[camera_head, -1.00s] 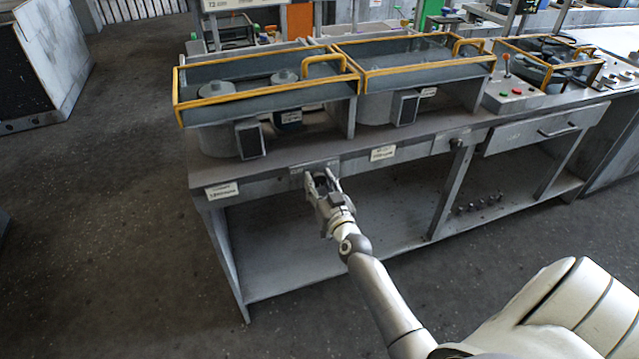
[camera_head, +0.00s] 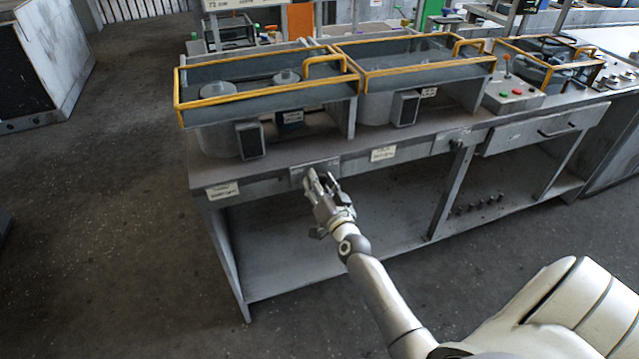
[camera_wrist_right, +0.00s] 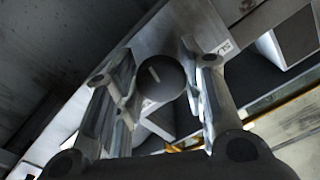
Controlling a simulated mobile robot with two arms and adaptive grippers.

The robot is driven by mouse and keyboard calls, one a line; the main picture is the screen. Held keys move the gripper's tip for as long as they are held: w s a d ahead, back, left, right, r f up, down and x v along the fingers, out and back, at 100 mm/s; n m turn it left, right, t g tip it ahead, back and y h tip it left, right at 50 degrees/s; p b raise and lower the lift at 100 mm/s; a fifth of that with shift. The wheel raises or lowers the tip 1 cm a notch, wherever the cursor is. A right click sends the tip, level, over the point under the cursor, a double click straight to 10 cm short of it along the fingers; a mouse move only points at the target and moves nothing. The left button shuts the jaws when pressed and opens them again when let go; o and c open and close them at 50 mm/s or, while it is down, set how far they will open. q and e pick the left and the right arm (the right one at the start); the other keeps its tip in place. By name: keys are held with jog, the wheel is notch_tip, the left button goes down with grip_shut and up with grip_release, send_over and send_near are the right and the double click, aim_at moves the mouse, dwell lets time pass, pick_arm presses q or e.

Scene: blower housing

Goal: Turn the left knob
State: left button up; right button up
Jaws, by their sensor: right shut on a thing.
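The left knob (camera_wrist_right: 160,76) is dark and round with a short white mark on its face. In the right wrist view it sits between the two fingers of my right gripper (camera_wrist_right: 166,84), on a light metal plate. My right gripper (camera_head: 320,183) is shut on it at the bench's front edge. In the head view the fingers hide the knob, and the plate (camera_head: 299,174) shows beside them. My left gripper is not in view.
The metal bench (camera_head: 268,158) carries yellow-rimmed blower housings (camera_head: 190,104). Another dark knob (camera_head: 456,143) is further right on the front panel, near a drawer (camera_head: 535,135). A button box (camera_head: 512,93) stands on top. A lower shelf (camera_head: 290,262) is mostly bare.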

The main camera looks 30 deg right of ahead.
jog(key=shift+m, duration=1.1)
jog(key=o, duration=1)
jog(key=v, duration=1.2)
jog(key=shift+a, duration=0.1)
